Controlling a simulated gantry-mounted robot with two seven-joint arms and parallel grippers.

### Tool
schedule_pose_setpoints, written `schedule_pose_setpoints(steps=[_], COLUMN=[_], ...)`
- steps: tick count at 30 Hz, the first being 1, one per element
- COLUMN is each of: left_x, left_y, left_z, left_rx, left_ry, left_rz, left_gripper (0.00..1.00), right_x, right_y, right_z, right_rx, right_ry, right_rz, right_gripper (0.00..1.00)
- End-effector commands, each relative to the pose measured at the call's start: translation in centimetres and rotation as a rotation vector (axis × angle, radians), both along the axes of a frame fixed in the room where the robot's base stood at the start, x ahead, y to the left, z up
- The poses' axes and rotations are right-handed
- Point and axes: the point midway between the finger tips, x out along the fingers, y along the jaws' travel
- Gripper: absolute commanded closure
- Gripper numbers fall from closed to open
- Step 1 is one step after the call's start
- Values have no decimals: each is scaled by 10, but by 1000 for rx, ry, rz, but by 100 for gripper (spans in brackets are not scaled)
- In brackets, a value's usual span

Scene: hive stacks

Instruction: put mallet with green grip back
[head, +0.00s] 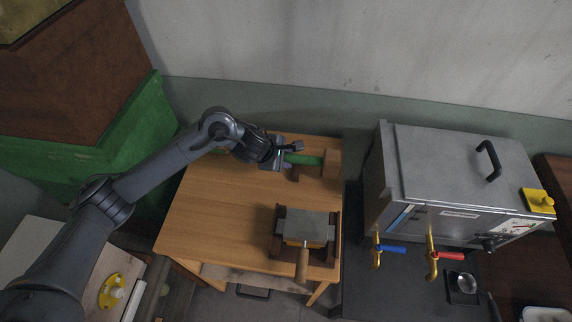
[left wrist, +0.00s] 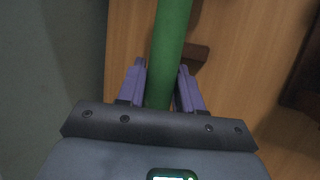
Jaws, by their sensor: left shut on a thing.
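The mallet has a green grip (head: 304,160) and a wooden head (head: 332,164) that points right in the head view. It is at the back right of the wooden table (head: 215,210). My left gripper (head: 286,158) is shut on the green grip. In the left wrist view the green grip (left wrist: 170,50) runs between the two purple fingers of my left gripper (left wrist: 160,90). A small dark brown support (left wrist: 196,53) shows beside the grip; I cannot tell whether the mallet touches it. My right gripper is not in view.
A grey metal box (head: 440,170) with taps stands to the right. The table's left half is clear.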

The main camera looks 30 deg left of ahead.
Motion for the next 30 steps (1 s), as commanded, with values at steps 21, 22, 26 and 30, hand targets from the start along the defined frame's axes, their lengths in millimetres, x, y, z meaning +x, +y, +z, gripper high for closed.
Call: schedule_pose_setpoints(steps=[21, 22, 26, 30], left_x=[0, 0, 0, 0], left_y=[0, 0, 0, 0], left_z=[-37, -38, -37, -37], left_rx=[-1, -1, 1, 1], left_ry=[-2, -2, 0, 0], left_rz=[0, 0, 1, 1], left_gripper=[99, 99, 54, 54], right_x=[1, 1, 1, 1], right_y=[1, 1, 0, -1], right_z=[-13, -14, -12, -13], right_rx=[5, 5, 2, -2], right_ry=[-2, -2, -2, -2], right_rz=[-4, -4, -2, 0], right_gripper=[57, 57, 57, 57])
